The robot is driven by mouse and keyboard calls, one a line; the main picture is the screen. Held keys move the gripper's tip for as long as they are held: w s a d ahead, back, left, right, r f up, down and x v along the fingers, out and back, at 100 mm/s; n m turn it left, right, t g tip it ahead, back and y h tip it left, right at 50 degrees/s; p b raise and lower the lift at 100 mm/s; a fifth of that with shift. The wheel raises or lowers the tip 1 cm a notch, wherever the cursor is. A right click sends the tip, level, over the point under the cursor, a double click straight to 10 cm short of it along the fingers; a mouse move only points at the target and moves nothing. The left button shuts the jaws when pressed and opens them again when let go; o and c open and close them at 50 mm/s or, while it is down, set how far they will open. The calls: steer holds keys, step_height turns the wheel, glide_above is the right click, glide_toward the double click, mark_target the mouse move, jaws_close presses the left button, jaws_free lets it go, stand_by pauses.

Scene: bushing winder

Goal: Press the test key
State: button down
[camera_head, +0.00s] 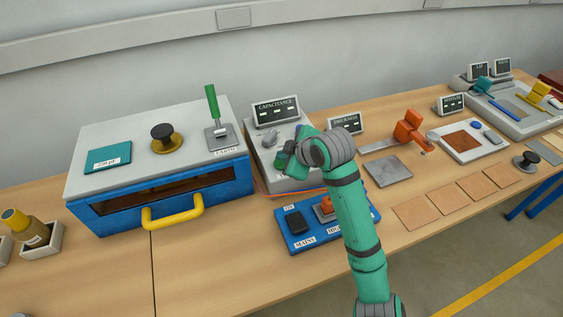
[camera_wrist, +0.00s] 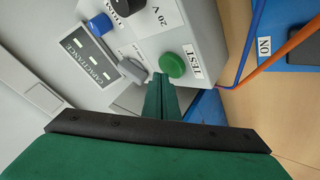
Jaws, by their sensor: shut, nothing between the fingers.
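The test key is a round green button (camera_wrist: 172,64) beside a TEST label on the grey capacitance unit (camera_wrist: 205,28). My gripper (camera_wrist: 160,77) is shut and empty, with its fingertips beside the left lower edge of the button in the wrist view. I cannot tell whether they touch it. The CAPACITANCE display (camera_head: 276,112) stands at the back of the unit.
A blue switch board (camera_head: 296,243) lies in front of the unit, with orange and blue cables nearby. A blue-fronted cabinet (camera_head: 120,207) stands at left.

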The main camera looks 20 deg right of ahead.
steer(key=shift+d+f, duration=0.1)
steer(key=shift+f, duration=0.05)
steer(key=shift+w+f, duration=0.15)
steer(key=shift+f, duration=0.05)
stand_by(0.5)
steer(key=shift+d+f, duration=0.1)
steer(key=shift+d, duration=0.05)
steer(key=shift+a+f, duration=0.15)
steer(key=shift+a, duration=0.15)
steer(key=shift+d, duration=0.2)
steer(key=shift+d+r, duration=0.15)
steer(key=shift+r, duration=0.7)
